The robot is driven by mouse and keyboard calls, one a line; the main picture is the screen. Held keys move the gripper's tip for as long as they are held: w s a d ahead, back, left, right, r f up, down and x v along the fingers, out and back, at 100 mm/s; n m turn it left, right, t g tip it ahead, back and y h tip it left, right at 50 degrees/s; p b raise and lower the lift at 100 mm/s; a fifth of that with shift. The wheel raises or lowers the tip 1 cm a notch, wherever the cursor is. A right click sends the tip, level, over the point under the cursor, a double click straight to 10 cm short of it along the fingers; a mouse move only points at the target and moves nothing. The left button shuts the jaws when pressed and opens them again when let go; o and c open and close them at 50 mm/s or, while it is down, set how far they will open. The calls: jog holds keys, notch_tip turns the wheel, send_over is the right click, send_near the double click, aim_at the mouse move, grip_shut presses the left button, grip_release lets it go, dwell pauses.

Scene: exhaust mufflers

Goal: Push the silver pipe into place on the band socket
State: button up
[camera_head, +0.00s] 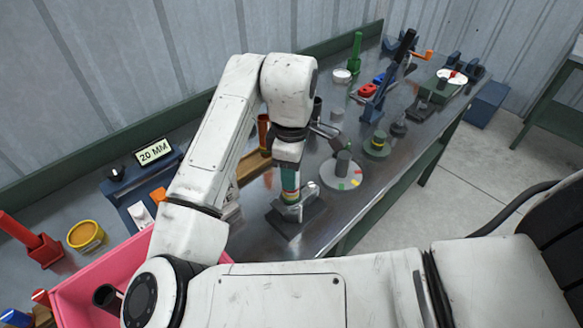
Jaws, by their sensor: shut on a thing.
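My gripper (289,170) points down over the dark square base (297,225) near the front edge of the bench. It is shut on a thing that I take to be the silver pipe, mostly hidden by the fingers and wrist. Below the fingers is a short upright stack with a teal and orange band (290,192), and a pale metallic part (293,212) sits low on the base. The stack looks about upright. I cannot tell where pipe and band socket meet, or whether the pipe is fully seated.
A round grey plate with a post (341,177) stands close on the right. A sign reading "20 MM" (153,151) and a pink bin (75,290) are on the left. Clamps, a green post (355,50) and small parts crowd the far bench.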

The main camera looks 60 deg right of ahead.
jog(key=shift+f, duration=0.7)
jog(key=shift+f+b, duration=0.35)
jog(key=shift+b, duration=0.05)
jog(key=shift+f, duration=0.3)
jog(key=o, duration=1.1)
jog(key=shift+c, duration=0.2)
notch_tip(320, 180, up, 11)
jog(key=shift+f+p, duration=0.1)
jog(key=shift+p, duration=0.3)
